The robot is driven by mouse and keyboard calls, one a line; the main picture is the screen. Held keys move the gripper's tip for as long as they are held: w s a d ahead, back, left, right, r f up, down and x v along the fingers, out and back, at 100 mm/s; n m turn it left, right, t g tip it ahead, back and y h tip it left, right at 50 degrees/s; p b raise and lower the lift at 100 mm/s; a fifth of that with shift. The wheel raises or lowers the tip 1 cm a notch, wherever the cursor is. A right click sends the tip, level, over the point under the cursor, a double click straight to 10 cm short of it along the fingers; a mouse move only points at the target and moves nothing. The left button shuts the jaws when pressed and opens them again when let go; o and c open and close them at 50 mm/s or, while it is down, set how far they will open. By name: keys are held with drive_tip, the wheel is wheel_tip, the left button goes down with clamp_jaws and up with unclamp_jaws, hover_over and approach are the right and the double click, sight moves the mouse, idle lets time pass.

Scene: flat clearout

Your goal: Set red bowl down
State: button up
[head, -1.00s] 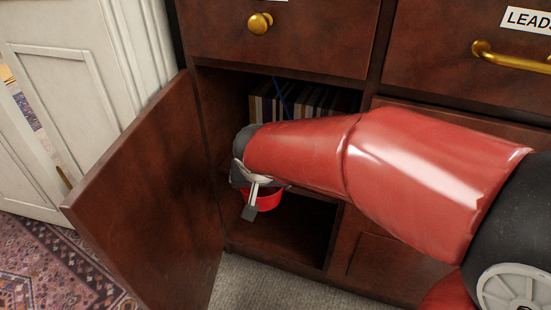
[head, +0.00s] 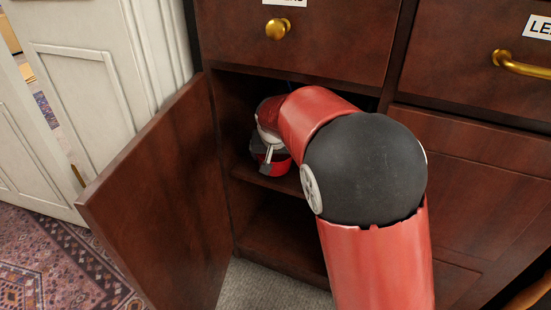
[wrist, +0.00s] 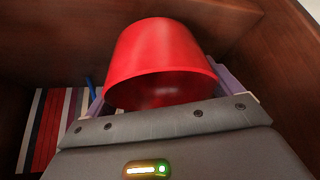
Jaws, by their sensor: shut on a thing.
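The red bowl (wrist: 160,50) fills the middle of the wrist view, between the fingers of my gripper (wrist: 165,95). In the head view the red bowl (head: 272,166) shows only in part, below my gripper (head: 270,155). My gripper is shut on the bowl, inside the open cabinet compartment. The bowl is just above or at the middle shelf (head: 278,180); I cannot tell whether it touches. My arm hides much of the compartment in the head view.
The cabinet door (head: 165,195) stands open on the left. A drawer with a brass knob (head: 278,28) is above. The lower compartment (head: 285,230) looks empty where visible.

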drive_tip(key=shift+f, duration=0.45)
drive_tip(key=shift+f, duration=0.2)
drive_tip(key=o, duration=0.9)
drive_tip(key=shift+r, duration=0.1)
drive_tip(key=shift+r, duration=0.25)
drive_tip(key=p+v, duration=0.2)
drive_tip(key=v, duration=0.9)
drive_tip(key=shift+s+a+r, duration=0.1)
drive_tip(key=shift+s+r, duration=0.2)
